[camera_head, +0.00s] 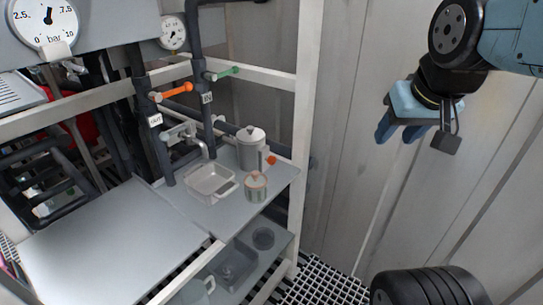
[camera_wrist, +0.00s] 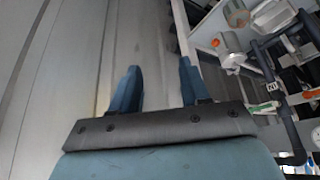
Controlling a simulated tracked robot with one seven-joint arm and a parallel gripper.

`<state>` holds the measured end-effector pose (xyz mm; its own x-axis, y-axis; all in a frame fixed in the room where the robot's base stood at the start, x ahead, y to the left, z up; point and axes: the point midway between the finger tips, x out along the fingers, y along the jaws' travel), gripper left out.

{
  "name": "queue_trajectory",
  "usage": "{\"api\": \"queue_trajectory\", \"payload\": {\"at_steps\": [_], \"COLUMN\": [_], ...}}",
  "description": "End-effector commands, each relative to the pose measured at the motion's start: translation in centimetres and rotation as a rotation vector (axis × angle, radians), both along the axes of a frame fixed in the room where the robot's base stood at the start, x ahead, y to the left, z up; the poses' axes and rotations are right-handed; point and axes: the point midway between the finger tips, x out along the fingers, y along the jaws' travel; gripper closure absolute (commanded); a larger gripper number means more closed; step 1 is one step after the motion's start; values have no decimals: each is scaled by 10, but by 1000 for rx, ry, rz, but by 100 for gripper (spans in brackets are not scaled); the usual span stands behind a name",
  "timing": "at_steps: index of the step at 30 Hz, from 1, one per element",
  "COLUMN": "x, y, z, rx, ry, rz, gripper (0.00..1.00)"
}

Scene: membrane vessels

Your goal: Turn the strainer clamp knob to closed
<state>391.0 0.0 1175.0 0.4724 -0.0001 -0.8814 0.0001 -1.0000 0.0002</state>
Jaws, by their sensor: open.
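A grey cylindrical housing with a lid, which looks like the strainer (camera_head: 250,140), stands on the grey shelf of the rack in the head view. A small orange knob (camera_head: 271,160) sticks out on its right side. A grey body with an orange spot, probably the same strainer (camera_wrist: 229,48), shows at the upper right of the wrist view. Whether the clamp is open or closed cannot be told. My gripper (camera_head: 396,133) is open and empty, high to the right of the rack and well apart from the strainer. Its two blue fingers (camera_wrist: 158,70) are spread in the wrist view.
A cup (camera_head: 256,188) and a clear square container (camera_head: 209,183) stand close to the strainer. An orange valve handle (camera_head: 177,90) and a green one (camera_head: 222,73) project from pipes above. A pale upright post (camera_head: 306,110) edges the rack. Free space lies between it and my gripper.

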Motion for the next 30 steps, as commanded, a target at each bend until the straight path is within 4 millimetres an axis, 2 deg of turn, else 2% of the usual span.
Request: {"api": "queue_trajectory", "payload": {"at_steps": [5, 8, 14, 21, 30], "x": [15, 39, 105, 177, 248], "y": [-4, -15, -29, -36, -25], "z": [-3, -9, -30, -64, -124], "rx": [-34, -91, -244, -397, -511], "ry": [-11, -33, -97, -174, -288], "rz": [17, 50, 173, 373, 661], "gripper": [39, 39, 39, 39, 39]}}
